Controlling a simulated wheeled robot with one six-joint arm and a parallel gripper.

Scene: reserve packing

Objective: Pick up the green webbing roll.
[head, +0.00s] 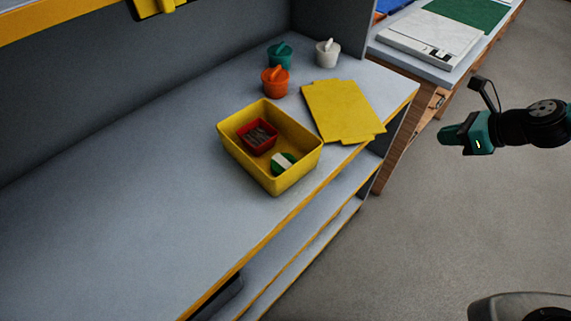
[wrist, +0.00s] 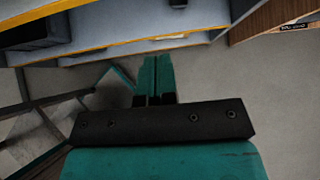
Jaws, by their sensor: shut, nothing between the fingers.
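The green webbing roll (head: 283,162), with a white band across it, lies inside the yellow bin (head: 232,154) on the grey shelf top in the head view. It sits at the bin's front right, beside a small red box (head: 248,144) holding dark items. My gripper (head: 447,135) is off to the right of the shelf, over the floor and well apart from the bin. In the wrist view my gripper's teal fingers (wrist: 155,75) are together and empty. The roll does not show in the wrist view.
A flat yellow sheet (head: 342,110) lies right of the bin. A wooden-legged table (head: 440,72) stands at the back right. The shelf top (head: 120,210) left of the bin is clear.

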